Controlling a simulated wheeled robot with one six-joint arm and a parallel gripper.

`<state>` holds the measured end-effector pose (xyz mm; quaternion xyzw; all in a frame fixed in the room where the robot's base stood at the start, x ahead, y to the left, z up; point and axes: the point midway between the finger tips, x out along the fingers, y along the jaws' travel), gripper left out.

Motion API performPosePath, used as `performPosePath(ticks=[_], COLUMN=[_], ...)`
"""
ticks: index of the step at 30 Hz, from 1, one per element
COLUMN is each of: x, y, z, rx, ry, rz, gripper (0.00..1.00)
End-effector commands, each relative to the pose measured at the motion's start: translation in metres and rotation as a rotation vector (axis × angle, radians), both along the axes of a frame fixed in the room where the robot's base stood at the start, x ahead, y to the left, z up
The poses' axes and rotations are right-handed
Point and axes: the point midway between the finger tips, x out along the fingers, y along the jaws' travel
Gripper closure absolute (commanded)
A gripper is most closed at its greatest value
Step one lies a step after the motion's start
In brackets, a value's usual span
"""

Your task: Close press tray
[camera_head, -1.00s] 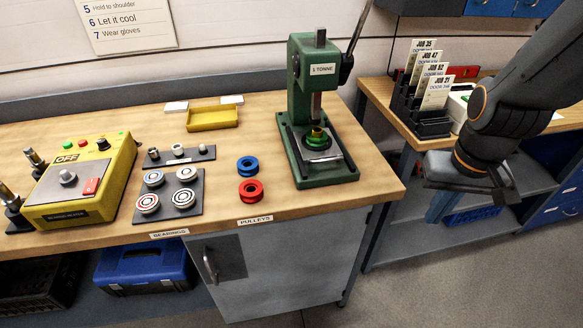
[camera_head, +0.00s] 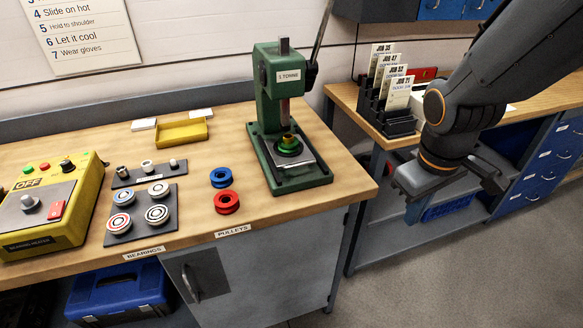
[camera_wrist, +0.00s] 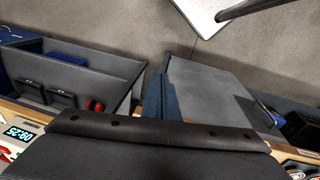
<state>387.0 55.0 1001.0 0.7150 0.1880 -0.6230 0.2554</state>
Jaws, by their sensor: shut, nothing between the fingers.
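The green arbor press (camera_head: 270,95), labelled 1 TONNE, stands near the right end of the bench. A green and brass part (camera_head: 289,144) rests on the tray under the ram. My gripper (camera_head: 410,207) hangs to the right of the press, beyond the bench edge and clear of it. It is shut and empty. In the wrist view my dark gripper body (camera_wrist: 160,135) fills the lower part, and the press is not clearly seen.
The press lever (camera_head: 322,40) rises beside the press. Blue (camera_head: 221,177) and red (camera_head: 227,202) pulleys lie left of it. A rack of job cards (camera_head: 390,95) stands on the second bench behind my arm. Open floor (camera_head: 420,270) lies right of the bench.

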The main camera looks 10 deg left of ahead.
Motion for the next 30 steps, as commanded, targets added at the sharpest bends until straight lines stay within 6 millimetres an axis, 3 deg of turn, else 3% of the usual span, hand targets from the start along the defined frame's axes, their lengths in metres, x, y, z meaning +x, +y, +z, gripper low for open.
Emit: performPosePath(ticks=[1,9,15,18,24,30], x=[0.005,0.019,0.014,0.007,-0.004,-0.001], y=[0.021,0.119,0.198,0.232,0.272,0.279], z=[0.000,0.021,0.045,0.057,0.074,0.070], rx=[-0.042,-0.341,-0.619,-0.753,-0.936,-0.979], ry=[-0.009,-0.063,-0.120,-0.147,-0.179,-0.179], rz=[0.189,1.174,1.820,2.061,2.325,2.377], gripper=[1.00,1.00,1.00,1.00,1.00,1.00])
